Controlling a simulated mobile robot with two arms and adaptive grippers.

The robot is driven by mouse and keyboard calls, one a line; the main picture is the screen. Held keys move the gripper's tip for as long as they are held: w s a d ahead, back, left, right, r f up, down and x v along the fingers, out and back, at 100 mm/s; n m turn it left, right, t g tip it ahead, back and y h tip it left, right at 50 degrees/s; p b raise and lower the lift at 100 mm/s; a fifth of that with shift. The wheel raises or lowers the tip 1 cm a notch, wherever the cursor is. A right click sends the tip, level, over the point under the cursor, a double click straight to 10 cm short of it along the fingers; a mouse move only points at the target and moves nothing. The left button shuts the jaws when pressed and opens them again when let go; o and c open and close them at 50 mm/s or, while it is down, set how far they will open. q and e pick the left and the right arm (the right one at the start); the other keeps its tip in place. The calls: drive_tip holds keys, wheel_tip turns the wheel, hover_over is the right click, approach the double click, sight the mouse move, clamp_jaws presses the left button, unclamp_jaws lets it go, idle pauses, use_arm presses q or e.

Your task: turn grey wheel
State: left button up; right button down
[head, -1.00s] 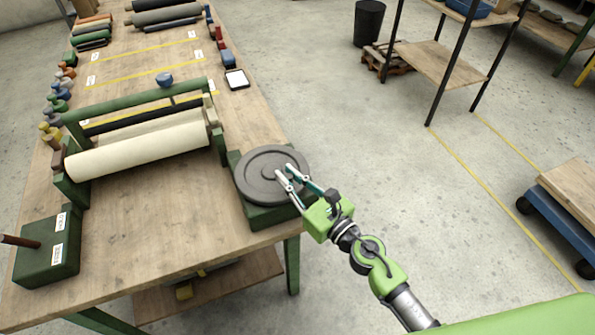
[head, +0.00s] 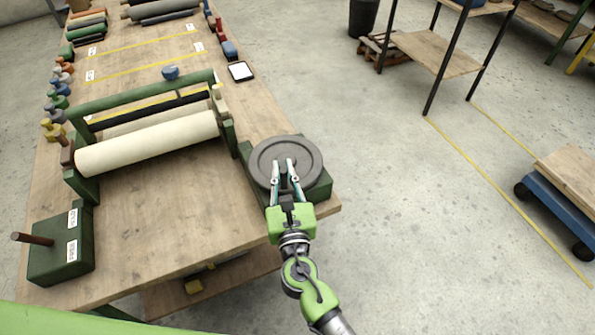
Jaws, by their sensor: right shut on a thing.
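The grey wheel (head: 285,152) lies flat on a green base (head: 318,186) at the right edge of the wooden table. My right gripper (head: 284,168) reaches over the wheel's near side and is shut on a part of it near the middle. The fingers partly cover what they hold. My left gripper is not in view.
Left of the wheel, a green frame (head: 85,188) holds a cream roll (head: 150,143). A green box with a rod (head: 60,247) stands at the table's near left. A tablet (head: 240,71) lies behind the wheel. The table middle (head: 165,205) is clear.

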drive_tip(key=shift+a, duration=0.45)
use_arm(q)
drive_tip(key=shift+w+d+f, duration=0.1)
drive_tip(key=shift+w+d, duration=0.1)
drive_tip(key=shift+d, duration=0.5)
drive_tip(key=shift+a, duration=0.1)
use_arm(e)
drive_tip(key=c, duration=2)
unclamp_jaws()
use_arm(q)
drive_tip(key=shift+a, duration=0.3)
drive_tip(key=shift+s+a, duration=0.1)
use_arm(e)
drive_tip(key=shift+s, duration=0.1)
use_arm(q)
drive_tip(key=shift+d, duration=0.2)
use_arm(e)
drive_tip(key=v, duration=1.1)
drive_tip(key=shift+s+d, duration=0.15)
drive_tip(key=shift+s, duration=0.25)
